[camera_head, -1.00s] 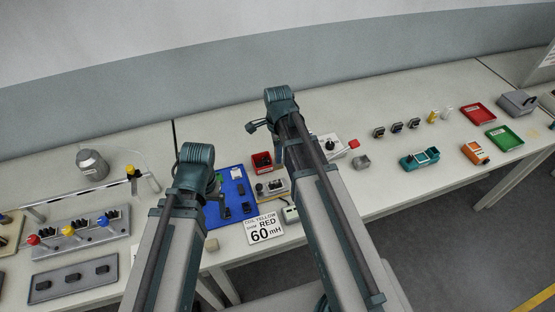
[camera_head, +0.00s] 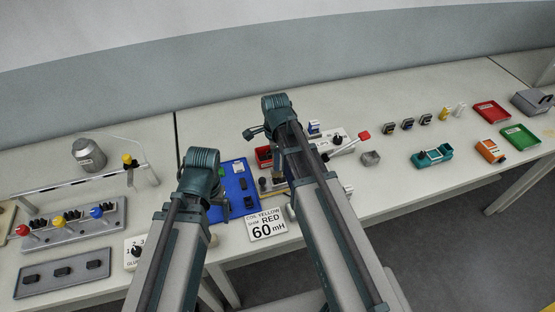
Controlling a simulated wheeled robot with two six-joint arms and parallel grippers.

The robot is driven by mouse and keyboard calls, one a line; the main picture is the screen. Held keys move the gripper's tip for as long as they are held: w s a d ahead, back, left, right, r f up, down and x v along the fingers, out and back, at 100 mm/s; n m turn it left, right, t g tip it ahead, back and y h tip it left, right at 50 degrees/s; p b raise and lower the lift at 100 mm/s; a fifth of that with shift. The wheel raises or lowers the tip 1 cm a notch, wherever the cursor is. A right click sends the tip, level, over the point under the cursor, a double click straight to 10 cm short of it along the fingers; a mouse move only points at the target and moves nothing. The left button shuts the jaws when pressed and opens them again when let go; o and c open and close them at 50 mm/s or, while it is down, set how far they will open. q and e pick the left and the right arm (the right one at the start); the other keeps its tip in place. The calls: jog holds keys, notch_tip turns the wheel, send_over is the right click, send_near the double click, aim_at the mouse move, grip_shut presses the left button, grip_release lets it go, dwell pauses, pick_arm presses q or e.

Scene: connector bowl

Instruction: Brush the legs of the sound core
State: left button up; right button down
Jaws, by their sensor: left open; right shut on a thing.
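My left arm (camera_head: 200,172) reaches up from below to the left edge of the blue mat (camera_head: 243,170). My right arm (camera_head: 277,112) reaches further up, over the mat's right side. No brush can be picked out. A card (camera_head: 267,225) reads coil yellow, shim red, 60 mH.
A white box with a black knob (camera_head: 337,140) and a red-ended part (camera_head: 364,135) are right of my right arm. A grey block with coloured knobs (camera_head: 72,226) stands left. Red (camera_head: 491,111) and green (camera_head: 520,136) trays lie far right.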

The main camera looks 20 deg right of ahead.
jog(key=shift+f+b, duration=0.7)
jog(key=shift+f, duration=0.05)
dwell(0.8)
jog(key=shift+d, duration=0.15)
jog(key=shift+d+r, duration=0.15)
jog(key=shift+d, duration=0.9)
jog(key=shift+a, duration=0.2)
jog(key=shift+a, duration=1)
jog(key=shift+d, duration=0.2)
jog(key=shift+d, duration=1.05)
